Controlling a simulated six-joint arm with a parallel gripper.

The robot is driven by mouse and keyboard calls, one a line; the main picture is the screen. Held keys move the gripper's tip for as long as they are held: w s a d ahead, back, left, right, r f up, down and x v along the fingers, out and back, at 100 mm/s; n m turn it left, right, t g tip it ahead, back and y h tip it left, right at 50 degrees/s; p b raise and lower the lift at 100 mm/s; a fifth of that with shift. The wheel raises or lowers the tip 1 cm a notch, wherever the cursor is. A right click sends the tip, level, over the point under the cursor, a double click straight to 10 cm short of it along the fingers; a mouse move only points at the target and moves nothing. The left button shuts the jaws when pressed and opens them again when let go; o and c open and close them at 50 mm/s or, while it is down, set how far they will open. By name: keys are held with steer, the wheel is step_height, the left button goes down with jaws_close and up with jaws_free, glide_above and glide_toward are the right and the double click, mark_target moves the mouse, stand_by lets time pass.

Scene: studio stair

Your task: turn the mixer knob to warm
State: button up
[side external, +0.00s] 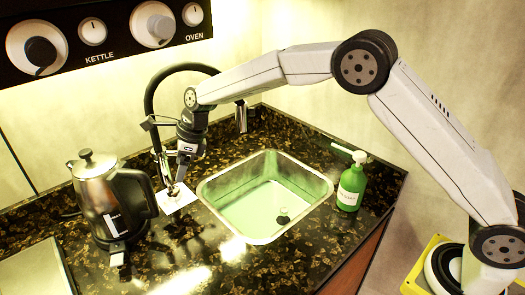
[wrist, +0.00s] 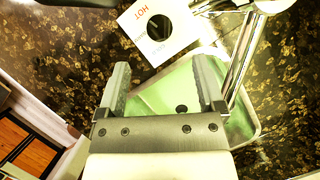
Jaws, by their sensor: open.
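In the wrist view a white card (wrist: 135,22) marked HOT lies on the counter, with smaller lettering that I cannot read. The dark round mixer knob (wrist: 158,27) shows in the middle of the card. I cannot tell which way the knob is turned. In the side view the card (side external: 177,205) lies left of the sink, and the gripper partly hides the knob. My gripper (side external: 173,180) points down just above the card. In the wrist view its two fingers (wrist: 162,80) are spread wide with nothing between them, and the knob appears beyond the fingertips.
A steel sink (side external: 217,181) is right of the card. A black-hosed tap (side external: 150,95) arches behind my gripper. A steel kettle (side external: 97,185) stands close on the left, a green soap bottle (side external: 351,188) right of the sink. A knob panel (side external: 110,62) hangs on the wall.

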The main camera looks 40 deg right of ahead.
mark_target(174, 189)
steer(key=shift+a+f, duration=0.1)
steer(key=shift+x, duration=3.8)
jaws_close()
